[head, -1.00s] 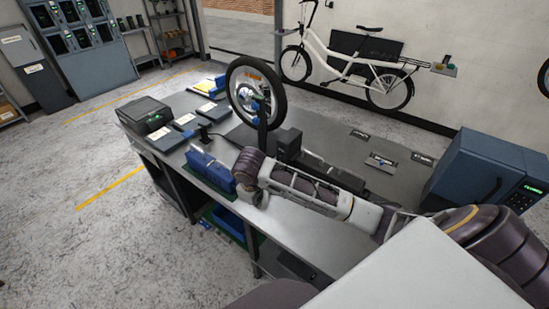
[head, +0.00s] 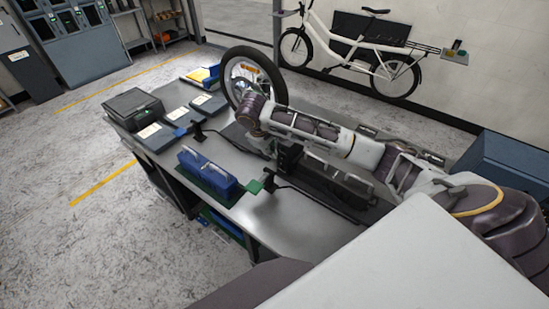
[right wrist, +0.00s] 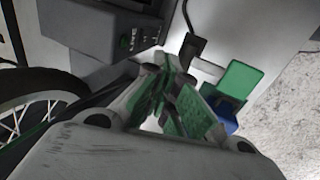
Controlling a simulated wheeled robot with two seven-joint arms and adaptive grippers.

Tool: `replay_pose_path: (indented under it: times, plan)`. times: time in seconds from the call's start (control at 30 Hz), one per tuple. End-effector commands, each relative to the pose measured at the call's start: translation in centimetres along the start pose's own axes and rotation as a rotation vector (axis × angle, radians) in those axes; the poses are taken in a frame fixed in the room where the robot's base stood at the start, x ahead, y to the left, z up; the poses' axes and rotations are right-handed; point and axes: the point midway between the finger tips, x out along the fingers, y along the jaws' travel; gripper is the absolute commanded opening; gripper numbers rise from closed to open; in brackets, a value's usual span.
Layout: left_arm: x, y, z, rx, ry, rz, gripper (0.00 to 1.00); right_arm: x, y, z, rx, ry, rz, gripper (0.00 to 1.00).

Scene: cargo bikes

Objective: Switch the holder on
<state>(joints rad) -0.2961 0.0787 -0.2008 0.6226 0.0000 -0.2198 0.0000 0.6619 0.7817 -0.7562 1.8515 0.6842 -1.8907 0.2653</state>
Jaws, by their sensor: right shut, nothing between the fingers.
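A bicycle wheel (head: 228,83) stands upright in a dark holder on the grey workbench; my right arm hides much of the holder. A dark block (head: 290,157) stands on the bench just right of my right gripper. In the right wrist view, a dark box (right wrist: 95,28) with a small green lit marking lies beyond the fingers; I cannot tell whether it is the holder's base. My right gripper (head: 266,148) points down near the wheel. Its green-padded fingers (right wrist: 172,100) are shut and empty. My left gripper is out of view.
A blue bin (head: 207,172) and a small green block (head: 254,187) are near the bench's front edge. Several dark flat units and a black case (head: 134,106) are at the left. A cable (head: 325,203) runs over the bench. A blue-grey box (head: 505,160) stands at right.

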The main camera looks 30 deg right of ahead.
Motion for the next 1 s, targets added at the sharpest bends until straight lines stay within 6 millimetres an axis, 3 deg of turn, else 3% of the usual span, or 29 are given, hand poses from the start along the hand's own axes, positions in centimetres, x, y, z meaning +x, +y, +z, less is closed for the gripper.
replay_pose_path:
  times: [0.57,1.0]
  plan:
    - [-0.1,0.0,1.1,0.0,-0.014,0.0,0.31,0.4,0.1,0.0,0.002,-0.002,0.001,0.0]
    - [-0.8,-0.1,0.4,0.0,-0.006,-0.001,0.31,4.7,0.1,0.1,0.002,-0.004,0.001,0.0]
